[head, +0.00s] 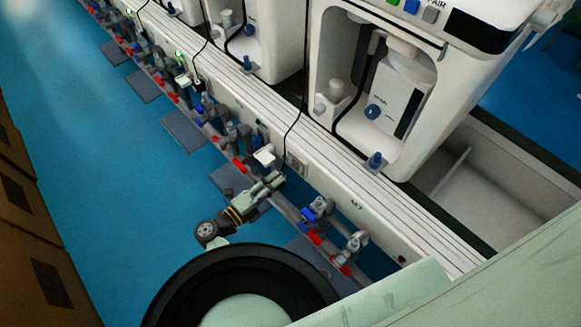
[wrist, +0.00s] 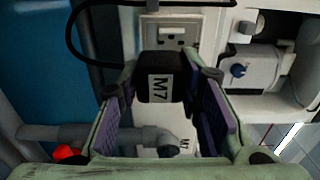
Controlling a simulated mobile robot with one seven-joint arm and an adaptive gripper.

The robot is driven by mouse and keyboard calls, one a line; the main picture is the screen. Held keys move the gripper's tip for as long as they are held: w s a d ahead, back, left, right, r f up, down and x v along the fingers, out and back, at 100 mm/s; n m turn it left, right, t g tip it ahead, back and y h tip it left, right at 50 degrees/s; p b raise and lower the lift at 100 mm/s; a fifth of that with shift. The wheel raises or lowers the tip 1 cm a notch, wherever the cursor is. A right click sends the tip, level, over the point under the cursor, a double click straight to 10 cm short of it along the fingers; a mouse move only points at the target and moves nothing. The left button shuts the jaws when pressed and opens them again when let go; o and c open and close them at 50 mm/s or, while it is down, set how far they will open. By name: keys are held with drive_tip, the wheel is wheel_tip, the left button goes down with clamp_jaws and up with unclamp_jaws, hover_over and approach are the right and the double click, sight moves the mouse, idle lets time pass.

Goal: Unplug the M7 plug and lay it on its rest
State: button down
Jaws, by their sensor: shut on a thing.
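The M7 plug is a black block with a white "M7" label (wrist: 158,88), between the finger pads of my gripper (wrist: 172,84) in the wrist view. My gripper is shut on it. The grey-framed wall outlet (wrist: 174,32) is just above and behind the plug; its upper socket shows and its lower part is hidden. I cannot tell whether the plug is still seated. A white surface marked M7 (wrist: 185,147), possibly the rest, lies below, partly covered by a grey pipe fitting. In the head view my gripper (head: 277,181) is at the wall outlet (head: 297,165); the plug is not clear there.
A black cable (wrist: 72,42) loops at the left in the wrist view. Grey pipes with blue and red valves (head: 316,210) run along the white line front. A white box (head: 264,156) sits left of the outlet.

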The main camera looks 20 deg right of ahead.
drive_tip(key=shift+r+p, duration=2.95)
drive_tip(key=shift+r, duration=0.5)
drive_tip(key=shift+x, duration=2.55)
drive_tip(key=shift+w+a+f+b, duration=0.1)
drive_tip(key=shift+w+a+b, duration=0.55)
drive_tip(key=shift+w, duration=0.7)
drive_tip(key=shift+w+a+b, duration=0.4)
drive_tip(key=shift+w+b, duration=0.4)
drive_tip(key=shift+w, duration=0.55)
drive_tip(key=shift+w+a+b, duration=0.5)
drive_tip(key=shift+w+b, duration=0.25)
drive_tip(key=shift+w, duration=0.65)
drive_tip(key=shift+w+a, duration=0.2)
drive_tip(key=shift+w, duration=0.35)
drive_tip(key=shift+f+b, duration=1.45)
drive_tip(key=shift+f, duration=0.05)
